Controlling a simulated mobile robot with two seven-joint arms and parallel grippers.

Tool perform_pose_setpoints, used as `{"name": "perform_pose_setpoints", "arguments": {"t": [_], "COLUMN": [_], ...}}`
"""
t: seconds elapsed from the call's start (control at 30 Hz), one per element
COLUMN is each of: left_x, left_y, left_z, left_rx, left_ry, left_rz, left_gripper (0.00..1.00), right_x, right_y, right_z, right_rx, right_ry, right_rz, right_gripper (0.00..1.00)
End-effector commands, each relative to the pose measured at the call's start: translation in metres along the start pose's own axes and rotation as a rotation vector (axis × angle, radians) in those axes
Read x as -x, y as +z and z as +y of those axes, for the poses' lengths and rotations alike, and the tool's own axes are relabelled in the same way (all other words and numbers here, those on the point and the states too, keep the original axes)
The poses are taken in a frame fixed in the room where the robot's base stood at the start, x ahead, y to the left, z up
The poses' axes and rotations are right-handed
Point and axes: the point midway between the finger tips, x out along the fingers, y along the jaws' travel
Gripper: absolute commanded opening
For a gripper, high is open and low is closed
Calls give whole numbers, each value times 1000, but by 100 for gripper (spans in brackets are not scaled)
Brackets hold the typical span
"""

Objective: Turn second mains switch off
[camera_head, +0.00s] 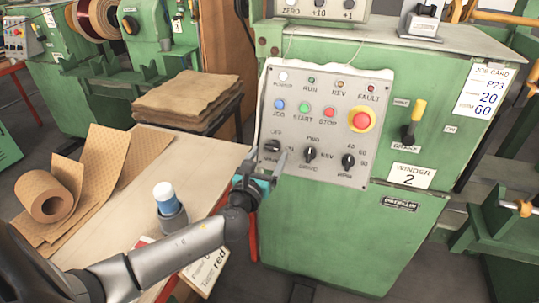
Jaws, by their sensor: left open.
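The control panel (330,120) is a pale grey plate on the front of the green machine marked Winder 2 (411,176). Its mains switch (272,146) is a dark rotary knob at the panel's lower left, beside small lettering that includes "OFF". I cannot tell for sure which way the knob points. My left gripper (264,170) is open, just below the mains switch and close to the panel's lower left corner. It appears empty, and I cannot tell whether a finger touches the panel. My right gripper is not in view.
The drive knob (310,154) and RPM knob (348,161) sit right of the mains switch. Above are coloured buttons and a red emergency stop (361,120). A yellow-handled brake lever (413,122) is farther right. A wooden table (200,165) holds a paper roll (47,197) and a white-capped container (168,203).

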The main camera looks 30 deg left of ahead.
Motion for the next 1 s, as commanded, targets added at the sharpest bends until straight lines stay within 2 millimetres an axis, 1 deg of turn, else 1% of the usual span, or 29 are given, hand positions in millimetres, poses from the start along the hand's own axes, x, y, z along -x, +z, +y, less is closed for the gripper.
{"name": "perform_pose_setpoints", "arguments": {"t": [0.1, 0.2, 0.5, 0.57, 1.0], "left_x": [-9, -13, -14, -14, -14], "left_y": [0, 0, 0, 0, 0], "left_z": [0, 0, 0, 0, 0], "left_rx": [1, 0, 1, 1, 1], "left_ry": [-1, -1, -1, -1, -1], "left_rz": [0, 0, 1, 1, 1], "left_gripper": [82, 82, 82, 77, 27], "right_x": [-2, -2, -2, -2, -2], "right_y": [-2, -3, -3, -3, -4], "right_z": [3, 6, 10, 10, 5], "right_rx": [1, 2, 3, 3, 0], "right_ry": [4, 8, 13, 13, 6], "right_rz": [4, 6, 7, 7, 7], "right_gripper": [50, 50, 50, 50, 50]}}
